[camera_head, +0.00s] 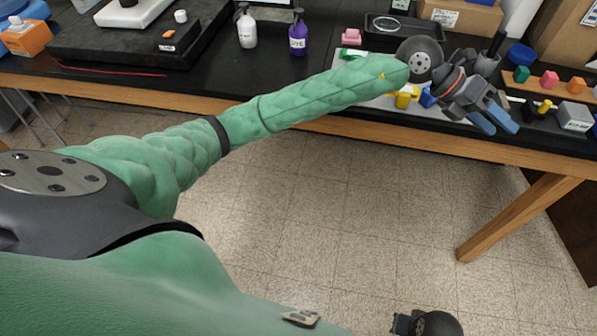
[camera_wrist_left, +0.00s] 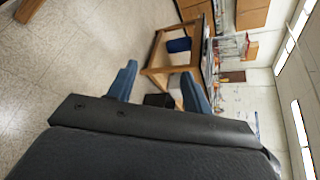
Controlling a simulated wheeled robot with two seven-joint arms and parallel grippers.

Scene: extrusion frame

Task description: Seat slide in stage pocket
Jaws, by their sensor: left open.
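My left gripper (camera_head: 500,128) is open, with two blue fingers apart beyond the table's front edge. Nothing shows between them in the left wrist view (camera_wrist_left: 158,70). On the table under my left wrist, a yellow piece (camera_head: 404,100) and a blue piece (camera_head: 427,97) sit on a light grey plate (camera_head: 378,102), partly hidden by my arm. To the right, a small yellow part (camera_head: 544,106) sits at a dark block, beside a grey block (camera_head: 575,116). I cannot tell which pieces are the slide and the stage.
Green (camera_head: 521,74), pink (camera_head: 549,79) and orange (camera_head: 576,85) blocks stand in a row at the right. A black tray (camera_head: 402,27), a white bottle (camera_head: 246,28) and a purple bottle (camera_head: 298,36) stand further back. The floor (camera_head: 310,205) before the table is clear.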

